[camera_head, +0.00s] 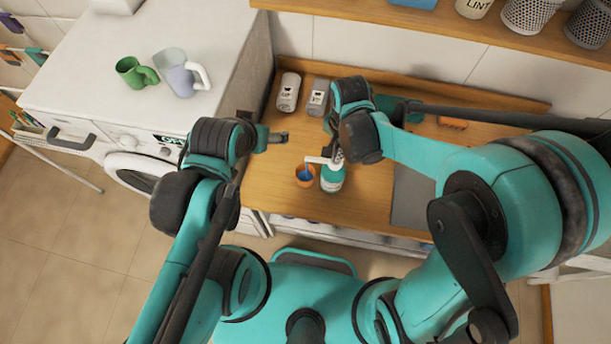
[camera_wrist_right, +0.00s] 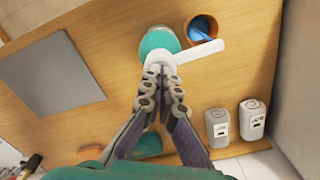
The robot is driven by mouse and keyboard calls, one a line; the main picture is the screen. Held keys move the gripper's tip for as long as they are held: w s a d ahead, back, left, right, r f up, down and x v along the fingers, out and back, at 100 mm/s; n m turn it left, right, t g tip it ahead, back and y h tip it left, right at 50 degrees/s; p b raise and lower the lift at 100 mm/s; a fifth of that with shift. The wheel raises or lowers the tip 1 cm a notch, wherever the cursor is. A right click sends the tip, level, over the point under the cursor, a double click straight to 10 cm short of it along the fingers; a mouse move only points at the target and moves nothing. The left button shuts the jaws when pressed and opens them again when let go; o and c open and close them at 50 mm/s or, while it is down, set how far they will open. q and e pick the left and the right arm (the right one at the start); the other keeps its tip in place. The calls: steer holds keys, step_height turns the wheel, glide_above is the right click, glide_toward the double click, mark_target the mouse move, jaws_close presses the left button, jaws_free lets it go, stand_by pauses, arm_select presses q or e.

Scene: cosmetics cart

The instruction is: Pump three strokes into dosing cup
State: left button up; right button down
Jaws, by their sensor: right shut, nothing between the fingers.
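A teal pump bottle (camera_head: 332,181) with a white pump head stands upright on the wooden counter. Its white spout (camera_wrist_right: 205,50) reaches over an orange cup (camera_head: 305,181), which has something blue inside. The cup also shows in the right wrist view (camera_wrist_right: 190,32). My right gripper (camera_head: 337,154) is shut and empty. Its fingertips (camera_wrist_right: 162,70) are right at the top of the pump head; whether they touch is hard to tell. My left gripper (camera_head: 283,137) is over the counter, left of and behind the cup, holding nothing visible; its finger gap is too small to judge.
A grey mat (camera_head: 411,198) lies to the right. A green mug (camera_head: 131,72) and a pale jug (camera_head: 177,75) stand on the white machine at left.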

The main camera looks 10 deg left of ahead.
steer(key=shift+r, duration=0.1)
steer(key=shift+r+p, duration=1.1)
steer(key=shift+r, duration=0.45)
step_height(320, 180, up, 6)
steer(key=p, duration=0.4)
